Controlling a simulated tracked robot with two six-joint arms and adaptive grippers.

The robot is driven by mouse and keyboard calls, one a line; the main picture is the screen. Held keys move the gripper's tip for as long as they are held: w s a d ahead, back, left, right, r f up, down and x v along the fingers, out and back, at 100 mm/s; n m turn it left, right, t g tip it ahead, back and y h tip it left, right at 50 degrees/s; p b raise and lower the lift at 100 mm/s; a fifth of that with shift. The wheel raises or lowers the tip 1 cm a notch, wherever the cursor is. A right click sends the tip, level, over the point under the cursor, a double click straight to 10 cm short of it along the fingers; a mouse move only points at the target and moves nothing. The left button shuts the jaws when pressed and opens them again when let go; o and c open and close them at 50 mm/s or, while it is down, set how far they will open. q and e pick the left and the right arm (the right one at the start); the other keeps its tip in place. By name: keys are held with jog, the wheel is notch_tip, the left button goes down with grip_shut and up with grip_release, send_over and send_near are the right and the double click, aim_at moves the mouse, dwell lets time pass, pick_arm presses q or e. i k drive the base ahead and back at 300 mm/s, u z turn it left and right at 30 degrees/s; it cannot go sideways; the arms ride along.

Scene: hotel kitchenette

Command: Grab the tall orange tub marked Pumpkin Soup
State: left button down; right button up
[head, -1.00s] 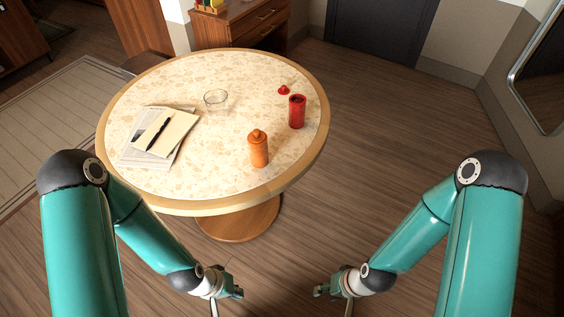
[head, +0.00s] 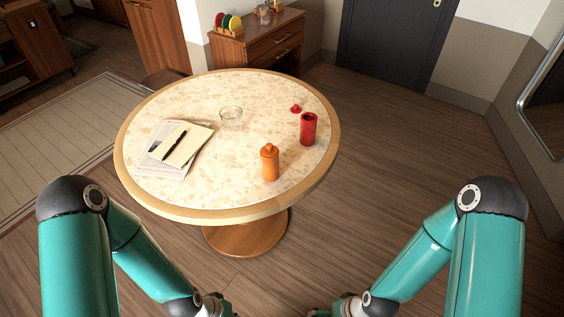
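An orange tub (head: 270,163) with a rounded orange lid stands upright near the front edge of the round table, right of its middle. Any marking on it is too small to read. My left gripper (head: 222,304) is at the bottom edge of the head view, partly cut off, below and in front of the table. My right gripper (head: 322,312) is also cut off at the bottom edge. Both are apart from the tub, and their fingers cannot be made out.
The round table (head: 151,204) also holds an open red tub (head: 308,130), a small red lid (head: 296,109), a glass bowl (head: 231,117) and papers with a pen (head: 176,145). A wooden dresser (head: 262,45) stands behind. Floor is clear to the right.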

aim_at(270, 167)
jog(key=z, duration=1)
jog(key=i, duration=0.15)
jog(key=u, duration=3.3)
jog(key=i, duration=0.6)
jog(key=z, duration=1.75)
